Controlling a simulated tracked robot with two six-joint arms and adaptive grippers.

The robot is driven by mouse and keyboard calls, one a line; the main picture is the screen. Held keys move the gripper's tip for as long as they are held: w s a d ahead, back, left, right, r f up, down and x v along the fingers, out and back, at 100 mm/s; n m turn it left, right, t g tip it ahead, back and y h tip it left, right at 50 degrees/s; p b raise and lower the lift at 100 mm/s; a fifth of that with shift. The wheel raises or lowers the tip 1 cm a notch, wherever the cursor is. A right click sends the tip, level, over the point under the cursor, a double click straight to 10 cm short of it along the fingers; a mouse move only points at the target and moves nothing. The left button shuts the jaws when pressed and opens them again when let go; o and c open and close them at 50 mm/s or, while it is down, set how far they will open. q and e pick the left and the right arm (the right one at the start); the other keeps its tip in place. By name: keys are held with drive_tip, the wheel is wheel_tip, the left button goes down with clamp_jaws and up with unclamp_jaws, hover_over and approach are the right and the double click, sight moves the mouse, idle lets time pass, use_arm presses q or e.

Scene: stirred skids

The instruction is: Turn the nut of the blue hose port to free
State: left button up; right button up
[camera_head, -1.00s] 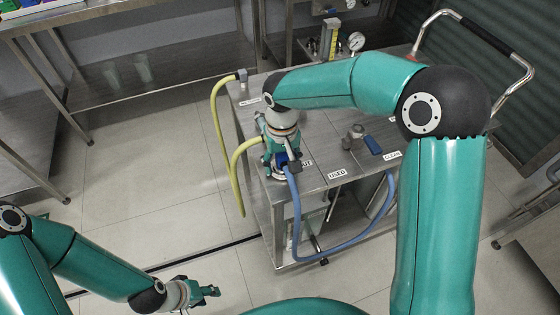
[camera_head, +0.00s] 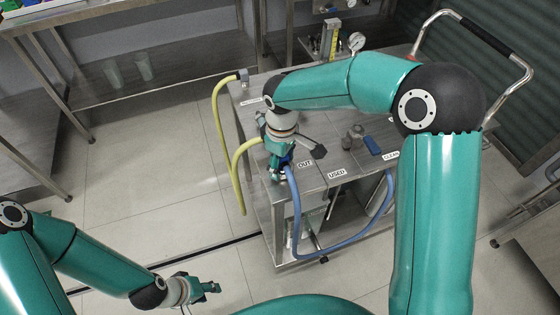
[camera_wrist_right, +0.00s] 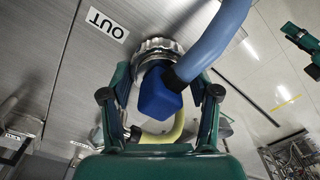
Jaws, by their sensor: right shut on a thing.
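The blue hose (camera_head: 296,215) ends in a blue elbow block (camera_wrist_right: 158,97) at the port by the OUT label. The silver ribbed nut (camera_wrist_right: 155,47) shows behind the block in the right wrist view; the block and hose hide part of it. My right gripper (camera_head: 283,163) comes down over this port from above. Its two fingers stand either side of the block and are shut on the nut. The exact finger contact is partly hidden. My left gripper (camera_head: 208,288) hangs over the floor at lower left, far from the port; its fingers are too small to read.
The port is near the left edge of the steel cart (camera_head: 315,180). A yellow hose (camera_head: 219,150) loops beside it. A grey fitting (camera_head: 353,137) and a blue-handled piece (camera_head: 373,146) lie right, near the USED and CLEAN labels. Open floor lies left.

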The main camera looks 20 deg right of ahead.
drive_tip(key=shift+w+r, duration=0.1)
drive_tip(key=shift+r, duration=0.05)
idle(0.3)
drive_tip(key=o, duration=0.9)
drive_tip(key=shift+o, duration=1.3)
wheel_tip(320, 180, up, 12)
drive_tip(key=shift+f, duration=0.1)
